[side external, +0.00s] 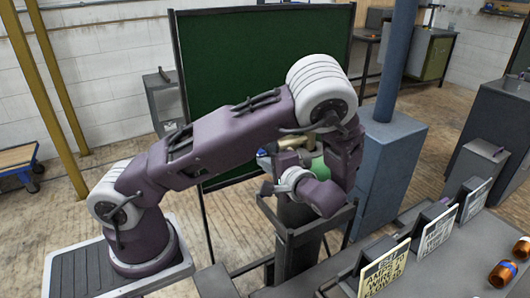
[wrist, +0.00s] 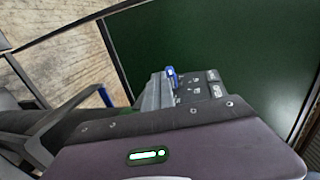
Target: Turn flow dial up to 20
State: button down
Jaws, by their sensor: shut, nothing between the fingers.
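No flow dial and no reading of 20 can be made out in either view. In the side view the end of my arm is folded down in front of the dark green board, and my gripper's fingers are hidden there or too small to tell. In the wrist view a purple casing of mine fills the bottom. Behind it is a grey block with dark icon keys (wrist: 200,88) and a small blue part (wrist: 171,76); I cannot tell whether it is my own wrist.
A dark green board (side external: 235,60) stands behind my arm. A blue-grey cabinet (side external: 385,180) with a post is right of it. Several upright cards, one a cream card (side external: 384,272), stand on the grey bench at lower right beside orange bottles (side external: 503,273).

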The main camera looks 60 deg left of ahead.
jog(key=shift+a+r, duration=0.2)
jog(key=v, duration=0.7)
jog(key=s+d+r+t+h, duration=0.2)
jog(key=s+d+r+h, duration=0.2)
jog(key=s+r+h, duration=0.2)
jog(key=s+d+r+t+h, duration=0.3)
jog(key=s+d+r+h, duration=0.2)
jog(key=s+r+h, duration=0.2)
jog(key=s+h, duration=0.2)
jog(key=s, duration=0.2)
jog(key=shift+s+d+r+t, duration=0.25)
jog(key=shift+s+r+t, duration=0.05)
